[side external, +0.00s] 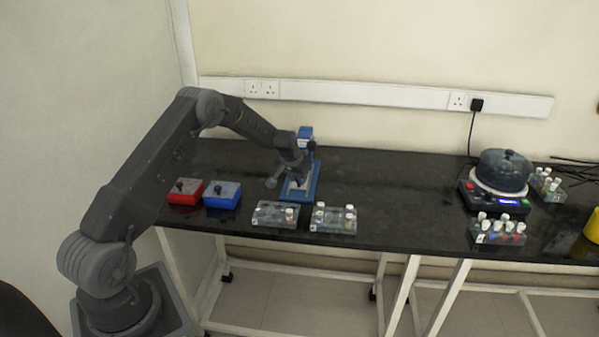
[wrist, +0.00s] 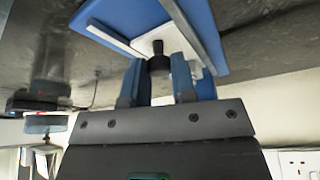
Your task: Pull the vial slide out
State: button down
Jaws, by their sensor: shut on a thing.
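The vial slide (wrist: 146,46) is a pale plate with a black knob, lying in a blue base with white rails in the wrist view. My gripper (wrist: 160,72) is shut on the slide at its knob, with one finger on each side. In the side view my gripper (side external: 297,176) reaches down over the blue stand (side external: 316,180) at the back of the bench, with the pale slide part below it. The fingers and my wrist hide part of the slide there, and the contact is too small to see.
A red box (side external: 184,192) and a blue box (side external: 222,195) stand left of the stand. Two clear vial racks (side external: 275,214) (side external: 334,219) lie in front. A round lidded machine (side external: 497,185) with more vial racks (side external: 498,232) is at right. The bench (side external: 405,190) between is clear.

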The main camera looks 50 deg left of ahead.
jog(key=shift+s+d, duration=1.6)
jog(key=shift+d, duration=0.05)
jog(key=c, duration=0.9)
grip_release()
jog(key=shift+c, duration=0.2)
jog(key=v, duration=1.4)
